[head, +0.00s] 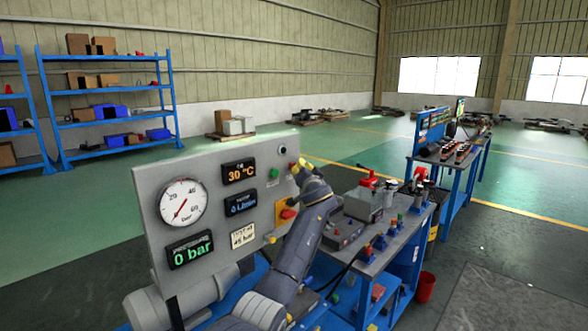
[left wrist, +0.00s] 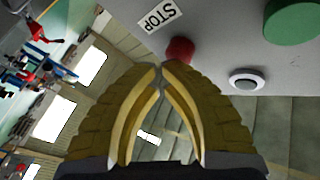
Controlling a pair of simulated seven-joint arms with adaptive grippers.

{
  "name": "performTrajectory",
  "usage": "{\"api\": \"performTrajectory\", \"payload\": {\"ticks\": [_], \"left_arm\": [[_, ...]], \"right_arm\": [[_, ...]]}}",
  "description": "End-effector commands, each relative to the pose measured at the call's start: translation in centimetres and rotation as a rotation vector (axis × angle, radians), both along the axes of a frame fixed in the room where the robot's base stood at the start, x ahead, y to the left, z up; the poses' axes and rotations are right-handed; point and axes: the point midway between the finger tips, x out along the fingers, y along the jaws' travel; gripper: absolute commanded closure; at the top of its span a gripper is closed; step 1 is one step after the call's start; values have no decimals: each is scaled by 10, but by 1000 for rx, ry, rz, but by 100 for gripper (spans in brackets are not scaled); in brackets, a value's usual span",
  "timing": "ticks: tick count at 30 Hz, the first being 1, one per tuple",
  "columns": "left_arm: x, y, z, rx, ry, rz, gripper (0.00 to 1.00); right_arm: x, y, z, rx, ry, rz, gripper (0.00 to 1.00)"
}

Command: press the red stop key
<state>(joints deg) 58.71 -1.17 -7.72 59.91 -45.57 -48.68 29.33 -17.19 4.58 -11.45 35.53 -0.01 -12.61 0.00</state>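The red stop key (left wrist: 179,50) sits on the grey panel beside a white STOP label (left wrist: 160,15) in the left wrist view. My left gripper (left wrist: 160,70) has its yellow fingertips together, just short of the key in the picture; I cannot tell whether they touch it. No object shows between the fingers. In the head view my left gripper (head: 303,164) is at the right edge of the grey panel (head: 218,157), and a small red spot of the key (head: 291,165) shows beside it. My right gripper is not in view.
A green button (left wrist: 295,18) and a white-ringed button (left wrist: 247,78) are near the key. The panel carries a pressure gauge (head: 183,205), a display reading 0 bar (head: 190,250) and a red-handled switch (head: 288,213). A workbench (head: 378,248) with tools stands to the right.

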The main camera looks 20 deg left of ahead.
Motion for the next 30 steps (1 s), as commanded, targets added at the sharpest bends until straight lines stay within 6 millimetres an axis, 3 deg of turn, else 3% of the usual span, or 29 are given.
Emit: {"api": "performTrajectory", "payload": {"ticks": [20,30], "left_arm": [[-5,-12,0,1,-1,-2,100],[-14,-33,0,0,-1,-3,100]], "right_arm": [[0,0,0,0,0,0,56],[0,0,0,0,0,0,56]]}}
